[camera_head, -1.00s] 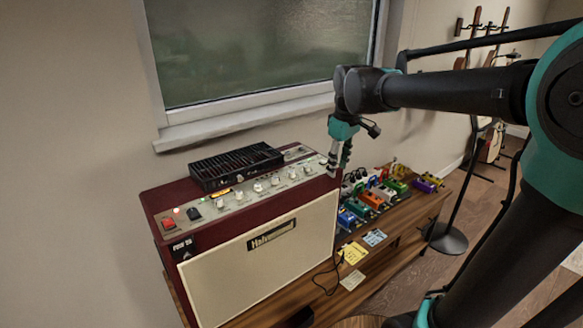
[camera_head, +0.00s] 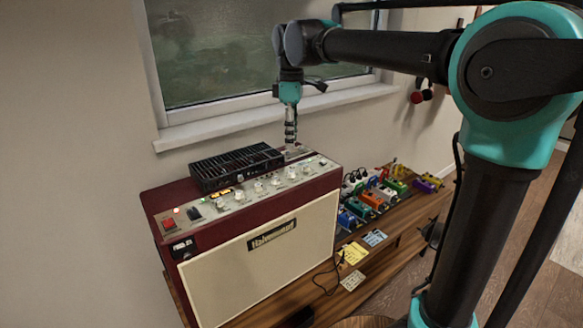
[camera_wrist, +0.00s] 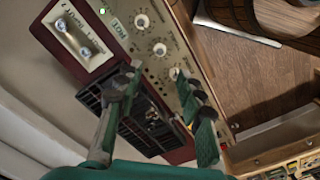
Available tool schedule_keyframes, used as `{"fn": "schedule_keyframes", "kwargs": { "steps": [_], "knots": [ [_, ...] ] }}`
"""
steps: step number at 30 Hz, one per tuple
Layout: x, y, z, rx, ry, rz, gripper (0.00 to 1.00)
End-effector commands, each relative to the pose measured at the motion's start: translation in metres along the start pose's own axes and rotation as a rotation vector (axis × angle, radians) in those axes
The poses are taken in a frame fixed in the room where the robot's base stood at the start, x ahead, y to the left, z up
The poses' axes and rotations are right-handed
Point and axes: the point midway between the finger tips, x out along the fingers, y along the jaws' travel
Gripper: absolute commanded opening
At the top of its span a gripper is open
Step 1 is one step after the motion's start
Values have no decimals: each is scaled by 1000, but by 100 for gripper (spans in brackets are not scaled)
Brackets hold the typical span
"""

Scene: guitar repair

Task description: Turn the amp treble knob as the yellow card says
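The amp (camera_head: 262,262) is dark red with a cream grille and stands on a wooden bench. A row of pale knobs (camera_head: 259,187) runs along its top panel; the knobs also show in the wrist view (camera_wrist: 159,49). The labels are too small to tell which one is treble. The yellow card (camera_head: 354,253) lies on the bench right of the amp, its writing unreadable. My gripper (camera_head: 290,152) points down over the back right of the amp's top. In the wrist view my gripper (camera_wrist: 158,74) has its fingers apart, with nothing held between them.
A black slotted unit (camera_head: 236,167) sits on the amp's top behind the knobs, left of my gripper. Several coloured pedals (camera_head: 372,201) are right of the amp. A blue card (camera_head: 375,237) and a pale card (camera_head: 352,281) lie near the yellow one. The window sill (camera_head: 230,124) is behind.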

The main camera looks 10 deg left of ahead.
Motion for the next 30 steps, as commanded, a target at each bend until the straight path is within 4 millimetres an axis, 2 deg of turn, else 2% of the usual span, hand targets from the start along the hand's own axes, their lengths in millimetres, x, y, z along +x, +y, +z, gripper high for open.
{"fn": "schedule_keyframes", "kwargs": {
  "steps": [9, 15, 21, 29, 30],
  "knots": [
    [63, 0, 0, 1, 0, 0, 38],
    [89, 0, 0, 1, 0, 0, 38],
    [100, 0, 0, 1, 0, 0, 38],
    [100, 0, 0, 1, 0, 0, 38],
    [100, 0, 0, 1, 0, 0, 33]
  ]
}}
